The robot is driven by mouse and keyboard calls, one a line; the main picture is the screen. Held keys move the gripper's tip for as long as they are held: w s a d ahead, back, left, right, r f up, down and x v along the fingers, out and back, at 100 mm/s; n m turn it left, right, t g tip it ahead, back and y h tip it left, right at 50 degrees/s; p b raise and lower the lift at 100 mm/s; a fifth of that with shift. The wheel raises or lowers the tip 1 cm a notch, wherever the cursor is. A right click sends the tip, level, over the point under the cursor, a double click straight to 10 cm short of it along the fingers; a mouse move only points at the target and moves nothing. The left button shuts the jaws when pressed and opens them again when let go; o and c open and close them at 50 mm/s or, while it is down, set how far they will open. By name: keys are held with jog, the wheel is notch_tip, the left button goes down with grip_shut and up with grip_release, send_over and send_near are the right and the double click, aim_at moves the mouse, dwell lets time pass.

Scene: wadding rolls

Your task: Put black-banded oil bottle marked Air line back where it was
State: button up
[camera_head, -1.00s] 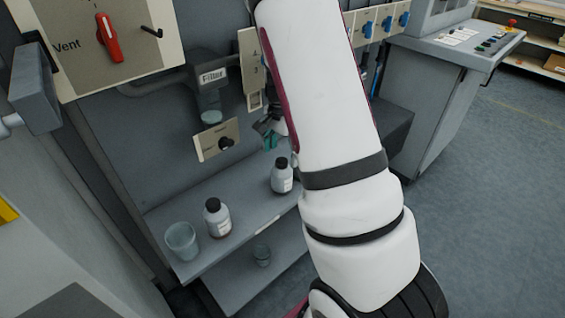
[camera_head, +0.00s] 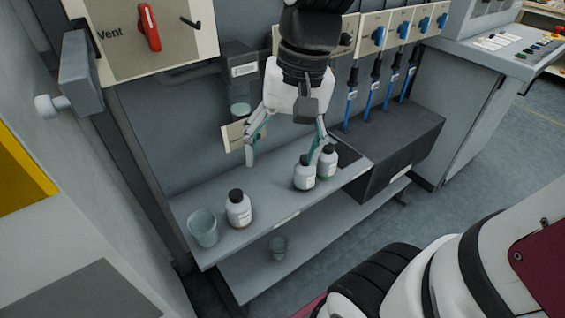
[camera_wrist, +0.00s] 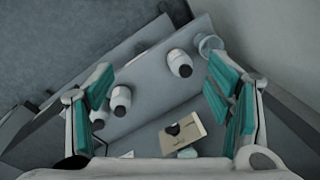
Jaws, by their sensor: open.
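Three white bottles with black caps stand upright on the grey shelf (camera_head: 275,205). One bottle (camera_head: 239,211) is at the left; a middle bottle (camera_head: 304,174) and a right bottle (camera_head: 328,163) stand close together. Their labels are too small to read, so I cannot tell which is marked Air line. My gripper (camera_head: 281,160) is open and empty, with its fingers spread above the shelf. In the wrist view, the pair (camera_wrist: 120,100) is beside the left finger, and the lone bottle (camera_wrist: 180,64) shows between the fingers.
A clear cup (camera_head: 203,228) stands at the shelf's left end. A smaller cup (camera_head: 278,247) is on the lower shelf. A dark box (camera_head: 395,160) adjoins the shelf's right end. The filter unit (camera_head: 241,75) and a small panel (camera_head: 233,134) are behind my gripper.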

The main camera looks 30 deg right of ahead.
jog(key=s+a+n+h, duration=0.1)
jog(key=s+n, duration=0.5)
jog(key=s, duration=0.6)
jog(key=shift+s+a+r+h, duration=0.3)
jog(key=shift+s+a, duration=0.1)
jog(key=shift+a, duration=0.45)
jog(key=shift+r, duration=0.15)
notch_tip(320, 180, up, 16)
jog(key=t+p, duration=0.3)
jog(key=p, duration=1.1)
jog(key=shift+p, duration=0.4)
jog(key=shift+d+r, duration=0.1)
jog(key=shift+d, duration=0.05)
